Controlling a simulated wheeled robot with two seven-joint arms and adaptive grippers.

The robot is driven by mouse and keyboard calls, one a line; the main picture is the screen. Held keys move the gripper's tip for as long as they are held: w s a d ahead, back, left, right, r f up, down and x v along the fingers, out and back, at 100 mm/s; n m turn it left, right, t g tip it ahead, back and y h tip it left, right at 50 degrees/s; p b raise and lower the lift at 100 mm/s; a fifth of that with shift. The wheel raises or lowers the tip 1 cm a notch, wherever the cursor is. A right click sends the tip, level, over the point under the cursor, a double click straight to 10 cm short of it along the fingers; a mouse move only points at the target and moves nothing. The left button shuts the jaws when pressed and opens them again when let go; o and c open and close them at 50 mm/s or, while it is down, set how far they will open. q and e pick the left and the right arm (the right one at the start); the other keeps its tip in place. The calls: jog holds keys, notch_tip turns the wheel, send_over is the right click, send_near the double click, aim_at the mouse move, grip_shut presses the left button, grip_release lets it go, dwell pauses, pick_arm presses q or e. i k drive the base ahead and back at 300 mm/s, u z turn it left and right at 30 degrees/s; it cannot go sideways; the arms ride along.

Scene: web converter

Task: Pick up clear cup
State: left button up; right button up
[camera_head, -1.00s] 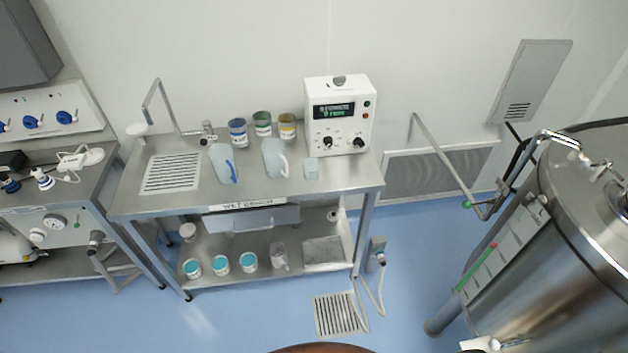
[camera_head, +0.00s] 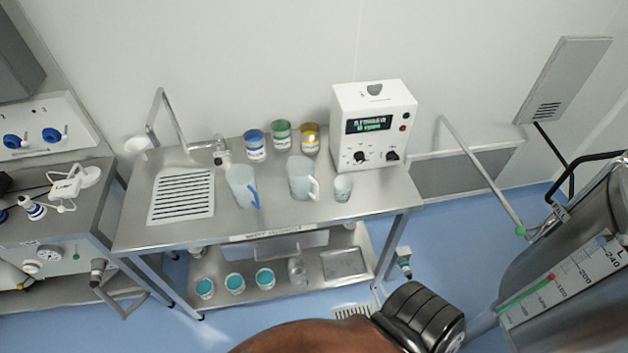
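A small clear cup (camera_head: 343,187) stands upright on the steel bench top (camera_head: 275,207), in front of the white instrument. Two larger translucent jugs stand to its left: one with a white handle (camera_head: 301,178) close beside it, and one with a blue handle (camera_head: 241,186) farther left. Another clear vessel (camera_head: 297,270) stands on the lower shelf. Neither of my grippers is in view. A dark ribbed part with a brown surface at the bottom edge looks like part of my own arm.
A white instrument (camera_head: 374,124) with a display stands behind the cup. Several labelled jars, such as the green one (camera_head: 281,134), line the back of the bench. A large steel tank (camera_head: 585,270) is at the right. Blue floor lies between tank and bench.

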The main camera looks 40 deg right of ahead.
aim_at(343, 186)
jog(key=z, duration=0.15)
jog(key=i, duration=0.7)
jog(key=z, duration=1)
jog(key=i, duration=0.6)
jog(key=z, duration=0.65)
